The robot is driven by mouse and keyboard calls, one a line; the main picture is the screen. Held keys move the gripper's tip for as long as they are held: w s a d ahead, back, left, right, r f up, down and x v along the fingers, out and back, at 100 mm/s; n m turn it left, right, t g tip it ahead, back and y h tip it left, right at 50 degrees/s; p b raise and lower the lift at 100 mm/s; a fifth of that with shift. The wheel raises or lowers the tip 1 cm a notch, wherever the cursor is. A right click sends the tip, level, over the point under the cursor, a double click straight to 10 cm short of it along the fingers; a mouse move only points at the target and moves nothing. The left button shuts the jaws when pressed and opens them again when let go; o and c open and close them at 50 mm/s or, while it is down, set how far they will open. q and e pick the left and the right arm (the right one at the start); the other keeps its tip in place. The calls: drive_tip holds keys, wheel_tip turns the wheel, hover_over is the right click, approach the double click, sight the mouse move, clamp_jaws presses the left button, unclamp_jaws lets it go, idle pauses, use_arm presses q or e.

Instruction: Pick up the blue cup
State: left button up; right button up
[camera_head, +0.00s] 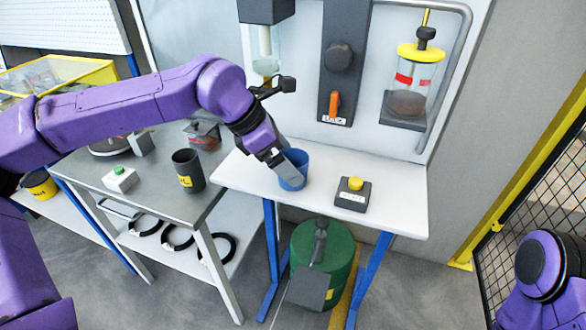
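The blue cup (292,177) stands upright on the white bench, near its left part. My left gripper (286,164) reaches down to it from the upper left. Its grey fingers are at the cup's rim and hide part of the cup's left side and opening. I cannot tell whether the fingers are closed on the wall or still apart. My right gripper is out of view; only a purple part of my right arm shows at the lower right.
On the white bench (395,212), a box with a yellow button (353,193) stands right of the cup. A dark grey cup (188,170) and a box with a green button (120,178) stand on the steel table to the left. A green canister (322,265) is below the bench.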

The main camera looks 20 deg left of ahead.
sight(297, 165)
use_arm(q)
drive_tip(key=x, duration=0.4)
drive_tip(key=shift+w+d+p, duration=0.1)
drive_tip(key=shift+w+p, duration=0.2)
drive_tip(key=shift+w, duration=0.1)
drive_tip(key=shift+r, duration=0.1)
drive_tip(key=c, duration=1)
drive_tip(key=shift+c, duration=0.2)
